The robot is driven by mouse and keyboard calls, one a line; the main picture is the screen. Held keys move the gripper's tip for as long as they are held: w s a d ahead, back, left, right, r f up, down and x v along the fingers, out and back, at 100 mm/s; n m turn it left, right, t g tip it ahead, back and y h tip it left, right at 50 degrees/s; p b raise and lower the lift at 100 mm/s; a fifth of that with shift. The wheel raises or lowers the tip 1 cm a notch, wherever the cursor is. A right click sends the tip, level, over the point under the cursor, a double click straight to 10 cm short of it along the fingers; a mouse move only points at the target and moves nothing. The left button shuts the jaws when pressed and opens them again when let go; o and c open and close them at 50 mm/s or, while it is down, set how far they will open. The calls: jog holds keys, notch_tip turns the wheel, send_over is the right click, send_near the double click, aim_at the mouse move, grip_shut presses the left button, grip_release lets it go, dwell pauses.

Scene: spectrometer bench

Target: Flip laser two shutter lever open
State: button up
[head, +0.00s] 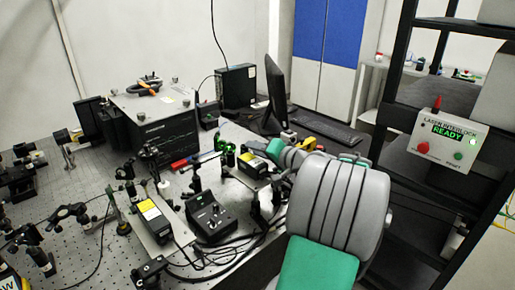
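Two black laser boxes with yellow labels stand on the optical bench. One laser box (157,219) lies on a pale plate at the front middle. The other laser box (253,164) sits further back, close to my arm. I cannot read which is laser two, and no shutter lever is clear at this size. My grey and green arm reaches over the bench's right edge and covers part of it. Its end is small and partly hidden near the further laser box, so my gripper's fingers cannot be made out.
A black controller box (210,218) with cables stands between the lasers. A large black instrument (155,122), a monitor (275,88) and a keyboard (325,131) are behind. A laser interlock box (446,138) reading READY hangs on the right rack. Optics posts crowd the left bench.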

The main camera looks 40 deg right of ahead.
jog(key=shift+c, duration=0.6)
grip_shut()
